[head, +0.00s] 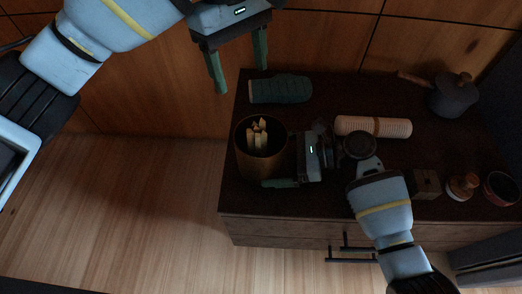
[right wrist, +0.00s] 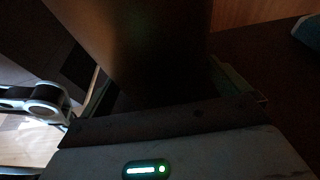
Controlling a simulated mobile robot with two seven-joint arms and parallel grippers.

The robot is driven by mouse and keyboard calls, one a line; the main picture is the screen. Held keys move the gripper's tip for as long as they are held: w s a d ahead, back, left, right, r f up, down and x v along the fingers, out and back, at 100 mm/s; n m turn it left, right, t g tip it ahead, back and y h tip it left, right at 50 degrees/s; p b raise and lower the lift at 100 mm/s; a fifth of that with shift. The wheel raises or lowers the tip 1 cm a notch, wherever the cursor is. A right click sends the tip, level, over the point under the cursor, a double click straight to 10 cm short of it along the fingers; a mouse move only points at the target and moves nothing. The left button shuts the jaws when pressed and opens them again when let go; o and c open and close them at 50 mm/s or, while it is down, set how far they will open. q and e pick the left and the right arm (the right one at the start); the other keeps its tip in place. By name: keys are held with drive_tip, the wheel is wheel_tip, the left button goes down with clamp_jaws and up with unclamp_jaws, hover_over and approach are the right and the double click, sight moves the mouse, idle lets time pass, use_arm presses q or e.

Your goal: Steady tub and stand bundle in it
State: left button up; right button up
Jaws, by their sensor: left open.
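The tub (head: 262,168), a brown round container, stands upright near the left end of the dark cabinet top. A bundle of pale sticks (head: 257,133) stands inside it, with its tops showing above the rim. My right gripper (head: 281,183) comes from the right, with its fingers shut around the tub; the far finger is hidden in the head view. The tub's dark wall (right wrist: 155,45) fills the space between the fingers in the right wrist view. My left gripper (head: 239,76) is open and empty, above and behind the tub, apart from the bundle.
A pale ribbed roll (head: 350,125) with a brown band lies behind my right arm. A dark pot (head: 453,98), a small block (head: 427,184), a jar (head: 462,187) and a red bowl (head: 501,188) stand at the right.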

drive_tip(key=v, duration=1.2)
